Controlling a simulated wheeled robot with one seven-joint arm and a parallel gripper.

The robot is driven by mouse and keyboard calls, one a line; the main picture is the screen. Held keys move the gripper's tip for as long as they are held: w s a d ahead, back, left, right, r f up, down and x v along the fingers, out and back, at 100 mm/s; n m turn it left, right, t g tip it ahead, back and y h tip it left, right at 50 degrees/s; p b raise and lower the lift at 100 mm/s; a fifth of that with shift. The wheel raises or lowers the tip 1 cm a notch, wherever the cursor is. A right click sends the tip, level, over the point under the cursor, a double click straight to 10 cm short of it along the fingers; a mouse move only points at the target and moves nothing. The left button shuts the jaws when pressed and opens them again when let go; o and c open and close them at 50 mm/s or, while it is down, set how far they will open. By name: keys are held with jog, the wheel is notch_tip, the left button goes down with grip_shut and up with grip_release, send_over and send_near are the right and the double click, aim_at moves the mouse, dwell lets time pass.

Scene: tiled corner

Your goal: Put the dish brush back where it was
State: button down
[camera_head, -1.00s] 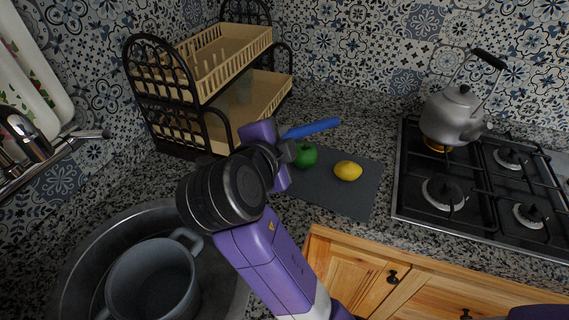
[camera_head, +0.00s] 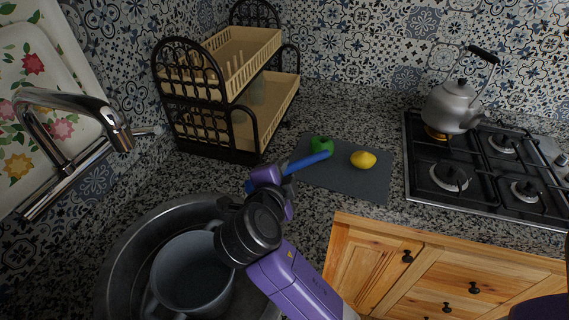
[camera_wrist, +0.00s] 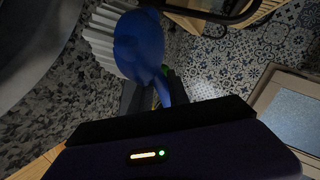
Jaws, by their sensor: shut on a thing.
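The dish brush (camera_head: 307,161) is blue, and in the head view its handle points up and right from my gripper (camera_head: 272,186). My gripper is shut on the brush and holds it above the counter between the sink and the dark mat. In the wrist view the blue brush head (camera_wrist: 139,45) with pale bristles (camera_wrist: 103,27) is close to the camera, in front of the dark fingers (camera_wrist: 152,98). The fingertips are mostly hidden by my wrist in the head view.
A two-tier dish rack (camera_head: 240,132) stands at the back left. A green apple (camera_head: 322,144) and a lemon (camera_head: 363,160) are on the dark mat (camera_head: 352,180). The sink (camera_head: 128,262) holds a large grey pot (camera_head: 190,275). A faucet (camera_head: 75,120) is left; a kettle (camera_head: 452,107) stands on the stove (camera_head: 480,190).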

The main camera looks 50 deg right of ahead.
jog(key=shift+f+b, duration=1.7)
jog(key=shift+f, duration=1.6)
jog(key=shift+f+b, duration=0.6)
jog(key=shift+b, duration=0.1)
jog(key=c, duration=1.2)
grip_release()
jog(key=shift+o, duration=0.2)
jog(key=shift+f, duration=0.1)
jog(key=shift+a, duration=0.1)
jog(key=b+v, duration=0.1)
jog(key=v, duration=0.6)
jog(key=shift+s+a+r, duration=0.1)
jog(key=shift+a+r, duration=0.1)
jog(key=shift+r, duration=0.15)
